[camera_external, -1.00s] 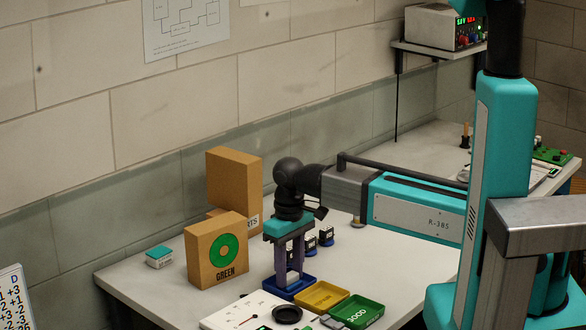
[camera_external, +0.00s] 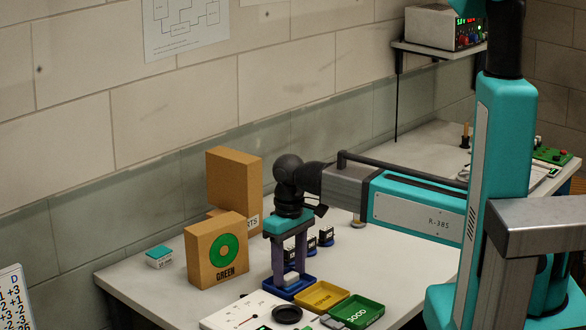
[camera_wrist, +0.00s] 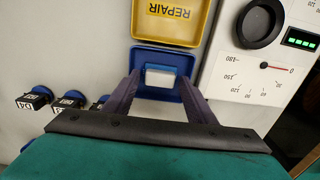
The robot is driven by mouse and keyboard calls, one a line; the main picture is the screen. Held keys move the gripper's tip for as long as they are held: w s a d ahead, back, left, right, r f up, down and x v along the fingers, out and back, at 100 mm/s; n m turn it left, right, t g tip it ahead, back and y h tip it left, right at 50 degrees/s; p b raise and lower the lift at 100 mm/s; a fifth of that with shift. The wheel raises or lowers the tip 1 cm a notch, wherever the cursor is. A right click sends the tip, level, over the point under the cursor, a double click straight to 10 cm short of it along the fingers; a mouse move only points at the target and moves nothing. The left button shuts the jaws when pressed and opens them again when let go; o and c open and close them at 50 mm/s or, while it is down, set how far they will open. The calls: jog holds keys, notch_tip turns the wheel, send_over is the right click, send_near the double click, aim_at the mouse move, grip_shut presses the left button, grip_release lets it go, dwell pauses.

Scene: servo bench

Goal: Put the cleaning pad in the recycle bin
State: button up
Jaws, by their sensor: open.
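The pale cleaning pad (camera_wrist: 160,76), a small white block with a light blue edge, lies in the blue bin (camera_wrist: 139,57). The blue bin appears to be the recycle bin; its label is hidden. In the outside view, the pad (camera_external: 291,278) shows low between my fingers, over the blue bin (camera_external: 282,293). My gripper (camera_wrist: 160,80) points down with its fingers spread, one on each side of the pad, with gaps visible in the wrist view. In the outside view, my gripper (camera_external: 290,280) reaches down to the bin.
A yellow REPAIR bin (camera_external: 321,296) and a green GOOD bin (camera_external: 358,312) stand right of the blue bin. Several small servos (camera_external: 326,236) stand behind. A GREEN cardboard box (camera_external: 216,250) and a teal-topped box (camera_external: 159,256) are to the left. A gauge panel (camera_wrist: 262,72) is close by.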

aim_at(289, 275)
notch_tip(289, 275, up, 11)
jog(key=b, duration=0.2)
jog(key=shift+r, duration=0.2)
dwell(0.5)
dwell(0.8)
